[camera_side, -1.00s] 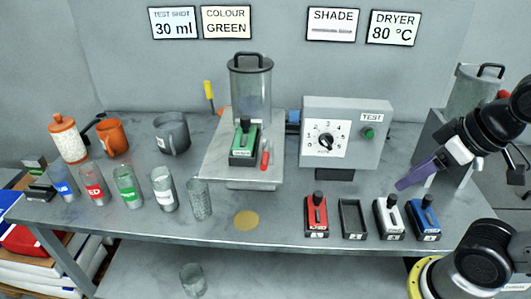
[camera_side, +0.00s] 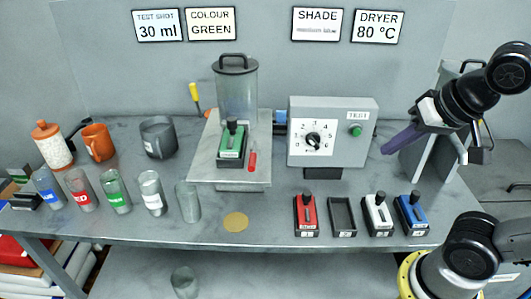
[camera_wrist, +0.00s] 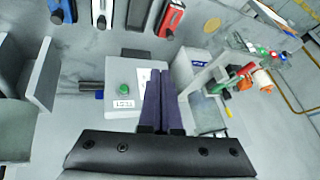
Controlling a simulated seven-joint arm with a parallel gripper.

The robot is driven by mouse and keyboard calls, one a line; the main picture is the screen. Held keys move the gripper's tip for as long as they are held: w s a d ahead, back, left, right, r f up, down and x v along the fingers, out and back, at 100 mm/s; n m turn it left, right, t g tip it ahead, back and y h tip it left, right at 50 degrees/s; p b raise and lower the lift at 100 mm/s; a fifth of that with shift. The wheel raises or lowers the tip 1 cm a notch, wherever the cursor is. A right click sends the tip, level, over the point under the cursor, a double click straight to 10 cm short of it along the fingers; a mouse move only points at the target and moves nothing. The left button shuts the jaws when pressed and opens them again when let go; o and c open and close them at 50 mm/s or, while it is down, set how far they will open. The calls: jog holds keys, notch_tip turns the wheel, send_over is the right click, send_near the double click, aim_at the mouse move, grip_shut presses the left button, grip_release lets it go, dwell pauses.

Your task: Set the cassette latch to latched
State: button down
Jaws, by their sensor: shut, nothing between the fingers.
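A green cassette (camera_side: 231,145) sits in the holder plate (camera_side: 205,170) in front of the clear lidded cylinder (camera_side: 237,90). A small red lever (camera_side: 252,160), seemingly the cassette latch, stands just right of it, nearly upright and leaning slightly. The lever's exact setting cannot be told. My gripper (camera_side: 384,150) is shut and empty, with purple fingers, in the air right of the grey test box, well apart from the lever. In the wrist view its fingertips (camera_wrist: 161,74) point past the test box, and the green cassette (camera_wrist: 219,87) lies beyond to the right.
The grey test box (camera_side: 300,165) with dial and green button stands between my gripper and the cassette. Red (camera_side: 305,215), white (camera_side: 377,215) and blue (camera_side: 411,213) cassettes and an empty slot (camera_side: 342,216) line the front edge. Cups and mugs stand at left.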

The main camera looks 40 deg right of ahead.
jog(key=w+a+r+m, duration=0.4)
jog(key=w+r, duration=0.1)
jog(key=w, duration=0.2)
jog(key=n+y, duration=0.1)
jog(key=n, duration=0.1)
send_near(253, 155)
notch_tip(253, 155, down, 6)
jog(key=d, duration=0.1)
jog(key=shift+w+a+f, duration=0.15)
jog(key=shift+w+a, duration=0.3)
jog(key=shift+w, duration=0.35)
jog(key=shift+a, duration=0.1)
jog(key=shift+a+m+h, duration=0.1)
jog(key=shift+m+h, duration=0.2)
jog(key=shift+m, duration=0.2)
